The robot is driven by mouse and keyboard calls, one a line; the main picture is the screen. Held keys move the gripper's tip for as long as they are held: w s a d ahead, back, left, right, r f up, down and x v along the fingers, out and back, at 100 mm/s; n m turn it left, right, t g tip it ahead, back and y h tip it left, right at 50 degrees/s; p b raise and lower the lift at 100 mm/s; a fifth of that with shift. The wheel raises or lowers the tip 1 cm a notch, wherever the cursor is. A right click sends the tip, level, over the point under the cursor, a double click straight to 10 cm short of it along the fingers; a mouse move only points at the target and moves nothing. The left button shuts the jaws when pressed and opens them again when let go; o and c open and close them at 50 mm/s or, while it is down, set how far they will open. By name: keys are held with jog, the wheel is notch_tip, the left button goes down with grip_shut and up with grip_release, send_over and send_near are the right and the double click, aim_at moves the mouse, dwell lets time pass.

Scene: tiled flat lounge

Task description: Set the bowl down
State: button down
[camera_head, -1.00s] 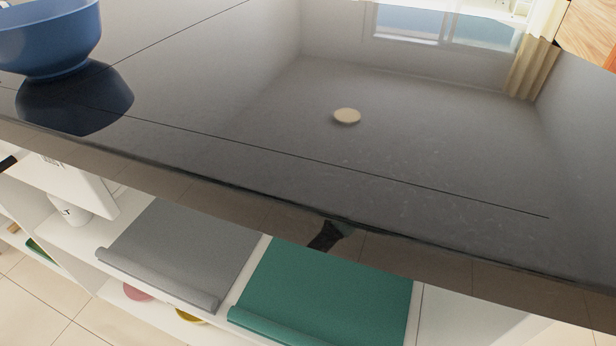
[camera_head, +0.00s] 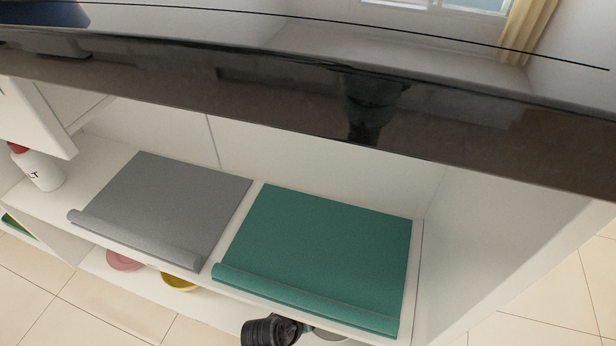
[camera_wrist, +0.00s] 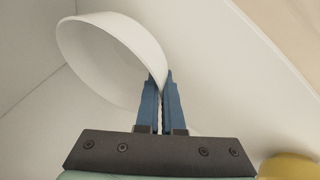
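In the wrist view a white bowl (camera_wrist: 104,48) is tipped on its side, with its rim between the two blue fingers of my gripper (camera_wrist: 164,92). The fingers are nearly together and shut on the rim. Pale white surfaces lie behind the bowl; I cannot tell whether it touches them. In the head view only a dark part of my arm shows at the bottom edge, below the shelf. The bowl cannot be made out clearly there.
A white shelf unit holds a grey mat (camera_head: 165,205) and a green mat (camera_head: 320,250), each with a rolled edge. Below are a pink bowl (camera_head: 125,261) and a yellow bowl (camera_head: 179,283). A white bottle (camera_head: 40,171) stands left. A dark glossy counter (camera_head: 300,85) overhangs the shelves.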

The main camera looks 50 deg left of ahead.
notch_tip(320, 180, down, 2)
jog(key=shift+a+f+b, duration=0.1)
jog(key=shift+b, duration=0.5)
jog(key=c, duration=1.5)
grip_release()
jog(key=shift+f, duration=0.1)
jog(key=o, duration=0.4)
jog(key=shift+o, duration=0.2)
jog(key=shift+s+r+p, duration=0.15)
jog(key=shift+r+p, duration=0.35)
jog(key=shift+r, duration=0.1)
jog(key=p+v, duration=0.7)
jog(key=v, duration=0.4)
jog(key=shift+s, duration=0.2)
